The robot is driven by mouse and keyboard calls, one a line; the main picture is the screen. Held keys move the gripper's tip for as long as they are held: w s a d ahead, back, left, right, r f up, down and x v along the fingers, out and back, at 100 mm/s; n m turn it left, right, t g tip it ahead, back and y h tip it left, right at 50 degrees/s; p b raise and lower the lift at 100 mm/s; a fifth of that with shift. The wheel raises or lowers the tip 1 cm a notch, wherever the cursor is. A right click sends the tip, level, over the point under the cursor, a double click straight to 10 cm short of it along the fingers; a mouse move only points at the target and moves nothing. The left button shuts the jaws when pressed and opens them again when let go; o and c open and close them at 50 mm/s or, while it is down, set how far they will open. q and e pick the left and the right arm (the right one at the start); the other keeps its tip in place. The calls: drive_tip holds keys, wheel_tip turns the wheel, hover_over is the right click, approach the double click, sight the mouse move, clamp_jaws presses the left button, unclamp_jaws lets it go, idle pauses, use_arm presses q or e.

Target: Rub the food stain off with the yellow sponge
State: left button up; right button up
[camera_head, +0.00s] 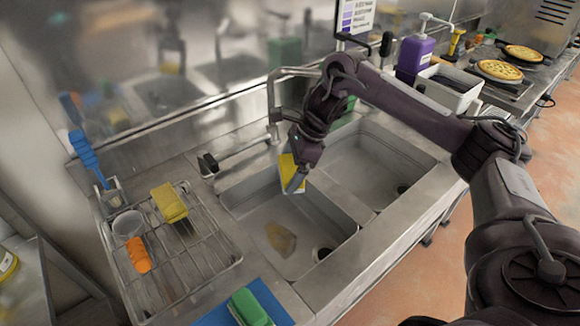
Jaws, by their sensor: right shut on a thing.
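The food stain (281,240) is a brownish-yellow patch on the floor of the left sink basin (252,213). My right gripper (293,184) reaches in from the right and is shut on a yellow sponge (286,169). It holds the sponge above the back part of the left basin, behind the stain and apart from it. The gripper hides part of the sponge. A second yellow sponge (169,203) lies on the wire rack to the left. My left gripper is not in view.
The wire rack (212,272) also holds an orange item (138,255) and a cup (128,225). A faucet (273,105) stands behind the basins. A green item (248,307) lies on a blue mat (270,297) at the front. The right basin (365,160) looks empty.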

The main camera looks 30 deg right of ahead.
drive_tip(key=shift+r+p, duration=2.9)
drive_tip(key=shift+r, duration=0.1)
idle(5.0)
